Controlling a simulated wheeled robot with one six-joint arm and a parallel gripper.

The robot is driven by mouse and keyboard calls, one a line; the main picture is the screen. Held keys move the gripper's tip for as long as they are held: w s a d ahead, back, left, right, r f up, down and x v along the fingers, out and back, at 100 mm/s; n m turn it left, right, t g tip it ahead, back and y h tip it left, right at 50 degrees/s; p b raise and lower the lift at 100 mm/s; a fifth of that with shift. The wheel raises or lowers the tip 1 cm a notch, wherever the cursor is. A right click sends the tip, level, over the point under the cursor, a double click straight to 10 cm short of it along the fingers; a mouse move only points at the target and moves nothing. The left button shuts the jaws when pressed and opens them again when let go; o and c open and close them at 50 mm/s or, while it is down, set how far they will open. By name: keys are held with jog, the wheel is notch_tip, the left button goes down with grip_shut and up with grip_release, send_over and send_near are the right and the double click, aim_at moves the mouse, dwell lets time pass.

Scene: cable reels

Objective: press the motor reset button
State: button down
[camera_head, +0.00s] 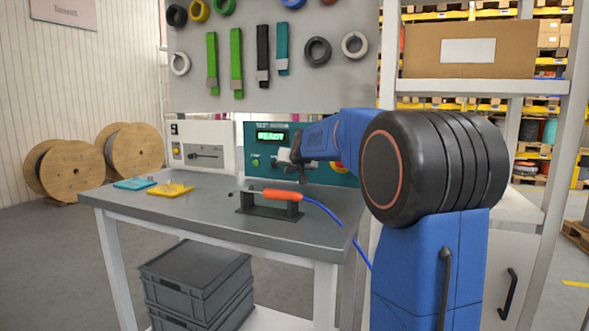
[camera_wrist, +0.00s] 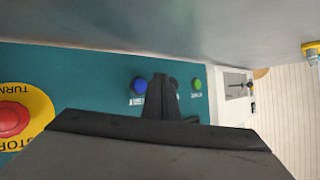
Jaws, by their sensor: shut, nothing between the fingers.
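The teal control box (camera_head: 318,172) stands at the back of the workbench with a lit READY display (camera_head: 270,136). In the wrist view its panel carries a blue button (camera_wrist: 139,84), a green button (camera_wrist: 197,84) and a red emergency stop (camera_wrist: 10,118) on a yellow disc. The small labels are too blurred to read, so I cannot tell which button is the motor reset. My gripper (camera_wrist: 159,80) is shut and empty, pointing at the panel between the blue and green buttons. It hides part of the panel there. In the head view my gripper (camera_head: 285,157) is in front of the box; contact cannot be told.
A stand holds an orange-handled tool (camera_head: 282,195) with a blue cable on the grey workbench (camera_head: 210,207), below my gripper. A white unit (camera_head: 200,157) stands left of the box. Yellow (camera_head: 170,189) and teal (camera_head: 134,183) pieces lie at the bench's left.

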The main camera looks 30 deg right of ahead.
jog(key=shift+s+a, duration=0.6)
jog(key=shift+a, duration=0.2)
dwell(0.4)
